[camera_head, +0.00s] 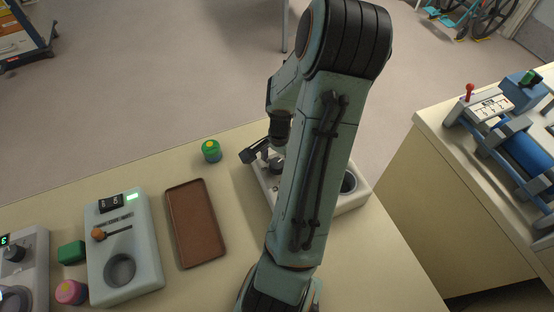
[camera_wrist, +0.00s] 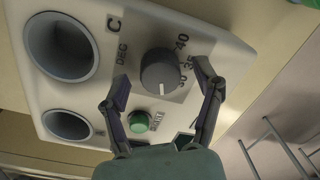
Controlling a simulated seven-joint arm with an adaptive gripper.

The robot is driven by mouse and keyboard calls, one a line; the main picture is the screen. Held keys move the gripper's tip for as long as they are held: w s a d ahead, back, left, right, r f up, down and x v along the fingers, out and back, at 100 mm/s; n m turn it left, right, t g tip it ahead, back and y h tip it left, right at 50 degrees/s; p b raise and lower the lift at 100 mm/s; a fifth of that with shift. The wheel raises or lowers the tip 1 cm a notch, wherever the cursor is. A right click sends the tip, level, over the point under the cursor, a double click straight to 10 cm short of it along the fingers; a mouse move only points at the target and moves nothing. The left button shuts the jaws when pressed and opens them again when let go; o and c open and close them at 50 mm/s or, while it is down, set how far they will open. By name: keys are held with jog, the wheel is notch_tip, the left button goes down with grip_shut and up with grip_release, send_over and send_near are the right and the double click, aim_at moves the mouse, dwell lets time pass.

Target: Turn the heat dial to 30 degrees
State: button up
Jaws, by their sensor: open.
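The heat dial (camera_wrist: 159,70) is a dark grey round knob on a pale panel (camera_wrist: 225,45) in the wrist view. The numbers 40, 35 and 30 run along its right side, and DEG C is printed to its left. A small light mark shows on the knob's lower edge; I cannot tell exactly which number it points to. My gripper (camera_wrist: 161,74) is open, with one finger on each side of the dial; contact is unclear. In the head view my gripper (camera_head: 262,153) is over the pale device (camera_head: 352,205), and my arm hides much of it.
A green button (camera_wrist: 141,121) and two round cups (camera_wrist: 60,45) share the panel. On the table are a brown tray (camera_head: 195,225), a pale green device (camera_head: 140,265), a green-lidded jar (camera_head: 211,150), a green block (camera_head: 72,252) and a pink jar (camera_head: 71,292). Another bench (camera_head: 430,135) stands right.

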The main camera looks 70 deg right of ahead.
jog(key=c, duration=1.2)
jog(key=shift+o, duration=0.2)
jog(key=n, duration=0.4)
jog(key=shift+n, duration=2.3)
